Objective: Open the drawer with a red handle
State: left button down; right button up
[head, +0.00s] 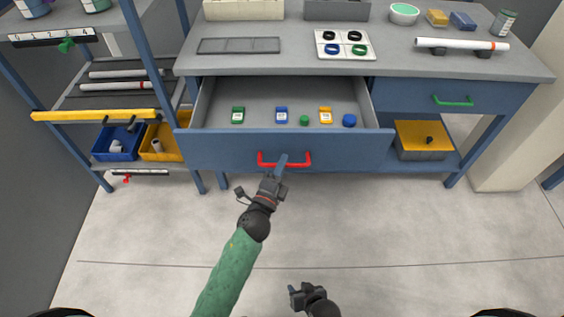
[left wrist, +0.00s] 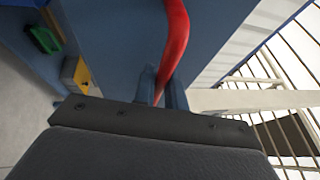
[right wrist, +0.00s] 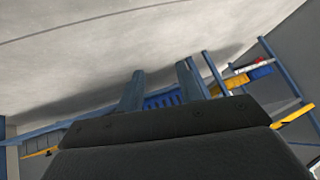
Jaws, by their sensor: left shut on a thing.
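The blue drawer (head: 230,148) under the workbench stands pulled out, and its inside shows. Its red handle (head: 300,164) is on the drawer front. My left gripper (head: 281,168) is at the handle and shut on it; in the left wrist view the red handle (left wrist: 174,45) runs down between the two fingers (left wrist: 160,90). My right gripper (head: 297,294) is low, over the floor. Its fingers (right wrist: 160,88) are apart and empty.
A closed drawer with a green handle (head: 453,101) is to the right. The bench top (head: 180,66) holds a tray with rings (head: 345,44) and a white pipe (head: 461,44). A blue-framed shelf rack (head: 95,115) stands left. The floor (head: 420,240) in front is clear.

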jog(key=shift+s+f, duration=0.1)
jog(key=shift+s, duration=0.1)
pick_arm(q)
jog(key=c, duration=1.5)
grip_release()
jog(key=shift+o, duration=0.2)
pick_arm(e)
jog(key=shift+w, duration=0.25)
jog(key=shift+w, duration=0.1)
